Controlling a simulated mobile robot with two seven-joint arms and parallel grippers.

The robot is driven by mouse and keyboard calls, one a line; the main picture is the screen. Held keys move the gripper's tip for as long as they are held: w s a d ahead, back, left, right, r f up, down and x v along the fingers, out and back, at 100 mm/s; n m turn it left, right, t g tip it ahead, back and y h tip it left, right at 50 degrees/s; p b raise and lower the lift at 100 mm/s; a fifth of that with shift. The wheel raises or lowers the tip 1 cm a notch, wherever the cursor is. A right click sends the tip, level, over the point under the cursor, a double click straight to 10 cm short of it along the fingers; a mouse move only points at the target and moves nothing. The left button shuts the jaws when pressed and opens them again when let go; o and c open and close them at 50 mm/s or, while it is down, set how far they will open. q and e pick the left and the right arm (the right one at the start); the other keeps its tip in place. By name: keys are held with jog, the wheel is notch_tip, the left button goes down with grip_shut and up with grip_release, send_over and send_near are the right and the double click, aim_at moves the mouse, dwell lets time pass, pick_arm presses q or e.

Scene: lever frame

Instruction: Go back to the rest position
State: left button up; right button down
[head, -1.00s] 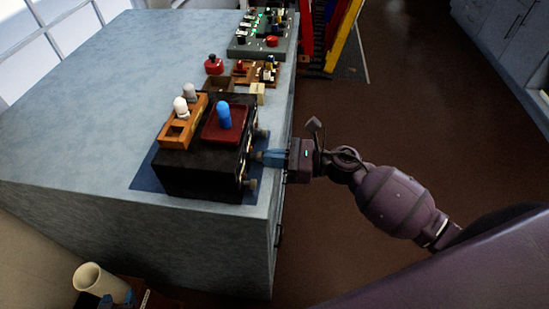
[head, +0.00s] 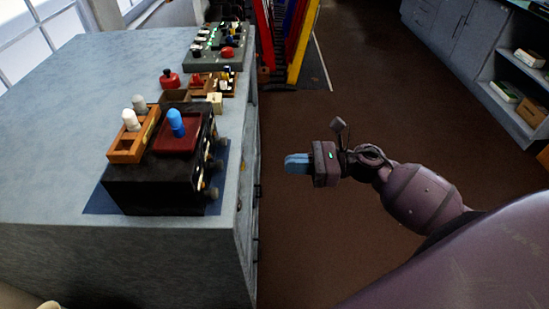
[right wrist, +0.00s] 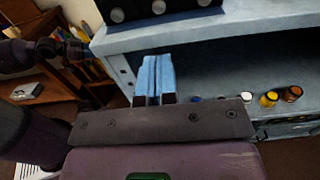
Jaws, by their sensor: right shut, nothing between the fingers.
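My right gripper (head: 297,164) is shut and empty, with its blue fingers pressed together. It hangs over the open brown floor, to the right of the counter edge and apart from it. In the right wrist view its blue fingers (right wrist: 155,75) point toward the counter front and touch nothing. The black lever frame (head: 150,188) stands on a dark blue mat on the counter, with an orange block with white-topped levers and a dark red plate with a blue lever on top.
The counter (head: 60,115) fills the left side. A grey control panel (head: 215,52) and a red knob (head: 169,79) sit farther back on it. Tall coloured boards (head: 290,40) stand beyond its far corner. Shelves (head: 515,90) stand at the right. The floor (head: 330,240) between is clear.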

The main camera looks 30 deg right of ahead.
jog(key=shift+s+d, duration=0.1)
jog(key=shift+d, duration=0.05)
jog(key=w+d+r+m+t+h, duration=0.1)
jog(key=w+d+m+t+h, duration=0.2)
jog(key=m, duration=0.6)
jog(key=w+d+r+m+t+h, duration=0.1)
jog(key=w+m+t+h, duration=0.1)
jog(key=m+t, duration=0.5)
notch_tip(320, 180, down, 6)
jog(key=s+d+m+h, duration=0.2)
jog(key=m+h, duration=0.5)
jog(key=m, duration=1.1)
jog(key=s+a+f+m+g+h, duration=0.3)
jog(key=s+f+m+g, duration=0.3)
jog(key=s+f+m, duration=0.7)
jog(key=s+f+h, duration=0.1)
jog(key=s+f, duration=0.2)
jog(key=s, duration=0.1)
jog(key=shift+s+a+f+m, duration=0.2)
jog(key=shift+s+m, duration=0.1)
jog(key=shift+m, duration=0.1)
